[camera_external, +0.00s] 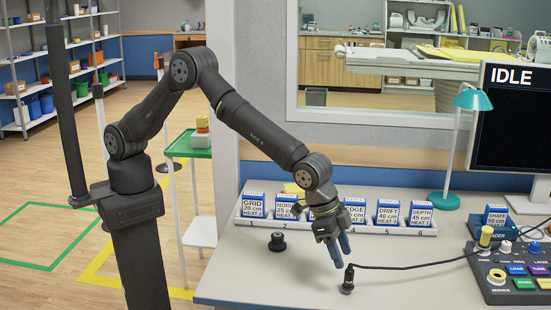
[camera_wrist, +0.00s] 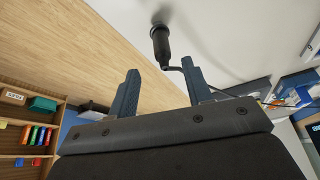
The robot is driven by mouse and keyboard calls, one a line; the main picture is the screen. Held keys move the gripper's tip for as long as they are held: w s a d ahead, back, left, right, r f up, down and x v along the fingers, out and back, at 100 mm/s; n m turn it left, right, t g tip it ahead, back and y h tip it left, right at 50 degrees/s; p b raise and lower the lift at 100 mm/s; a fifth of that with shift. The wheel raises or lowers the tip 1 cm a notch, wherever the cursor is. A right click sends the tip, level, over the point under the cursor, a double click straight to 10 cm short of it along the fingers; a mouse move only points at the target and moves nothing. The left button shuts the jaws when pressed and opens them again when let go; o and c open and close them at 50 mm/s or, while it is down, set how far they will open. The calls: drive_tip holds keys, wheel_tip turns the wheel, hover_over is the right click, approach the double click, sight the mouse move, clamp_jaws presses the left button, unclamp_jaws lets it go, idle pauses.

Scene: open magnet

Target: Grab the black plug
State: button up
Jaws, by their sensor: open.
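The black plug (camera_external: 348,280) stands upright on the light desk near its front edge, with a black cable running from it to the right. In the wrist view the plug (camera_wrist: 161,44) shows ahead of the fingers, roughly between their lines, with its cable bending off to the right. My gripper (camera_external: 340,249) is just above and slightly left of the plug, pointing down. In the wrist view my gripper (camera_wrist: 160,85) has its two blue-grey fingers apart with nothing between them. The plug appears apart from the fingers.
A black knob-like piece (camera_external: 277,242) stands on the desk to the left. A white rack (camera_external: 400,230) of labelled cartridges lies behind my gripper. A control console (camera_external: 515,265), a monitor (camera_external: 515,120) and a teal lamp (camera_external: 470,100) are at the right. The desk's front is mostly clear.

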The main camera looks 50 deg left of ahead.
sight(347, 269)
drive_tip(key=shift+x, duration=3.85)
drive_tip(key=shift+w+a, duration=0.15)
drive_tip(key=shift+c, duration=0.5)
drive_tip(key=c, duration=0.9)
drive_tip(key=shift+o, duration=0.2)
drive_tip(key=shift+r, duration=0.1)
